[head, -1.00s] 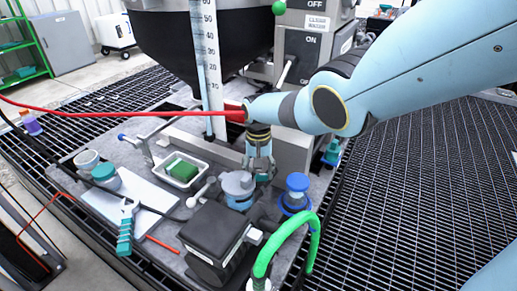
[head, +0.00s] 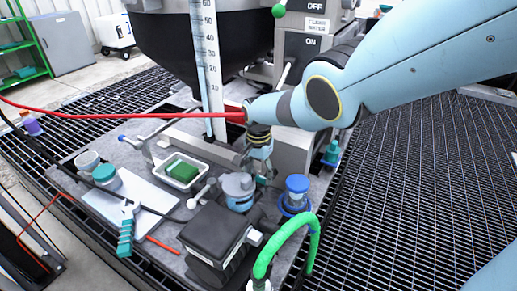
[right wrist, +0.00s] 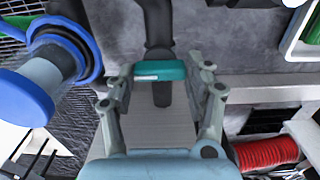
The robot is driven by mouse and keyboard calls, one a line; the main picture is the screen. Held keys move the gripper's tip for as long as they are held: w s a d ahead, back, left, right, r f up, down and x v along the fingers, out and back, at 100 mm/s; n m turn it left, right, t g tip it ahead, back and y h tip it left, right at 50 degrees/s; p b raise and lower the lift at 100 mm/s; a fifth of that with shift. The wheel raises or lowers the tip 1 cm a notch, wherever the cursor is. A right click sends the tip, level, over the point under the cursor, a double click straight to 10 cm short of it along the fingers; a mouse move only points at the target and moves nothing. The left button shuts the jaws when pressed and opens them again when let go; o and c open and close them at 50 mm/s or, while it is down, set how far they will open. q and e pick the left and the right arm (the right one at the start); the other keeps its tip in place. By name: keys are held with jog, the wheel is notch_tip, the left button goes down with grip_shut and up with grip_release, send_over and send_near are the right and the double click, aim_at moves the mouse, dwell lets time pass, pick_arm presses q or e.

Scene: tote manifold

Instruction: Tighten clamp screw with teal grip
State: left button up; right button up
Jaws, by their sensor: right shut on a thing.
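The clamp screw's teal grip (right wrist: 160,71) shows in the right wrist view as a short bar with a pale mark, between the fingers. A dark shaft or block (right wrist: 162,93) lies behind it. My right gripper (right wrist: 162,80) is shut on the teal grip. In the head view my right gripper (head: 259,172) points down at the bench beside a grey-blue round fitting (head: 238,186), and its fingers largely hide the grip. My left gripper is not in view.
A blue-capped cylinder (head: 297,186) stands right of the gripper. A black box (head: 215,240) and green hose (head: 285,240) are in front. A tray with a green sponge (head: 182,171) is to the left. A red line (head: 120,116) runs to my wrist area.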

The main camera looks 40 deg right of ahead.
aim_at(259, 176)
dwell(0.3)
jog(key=o, duration=1.2)
jog(key=shift+w+d+r, duration=0.1)
jog(key=shift+r, duration=0.75)
notch_tip(259, 176, up, 10)
jog(key=shift+r, duration=0.15)
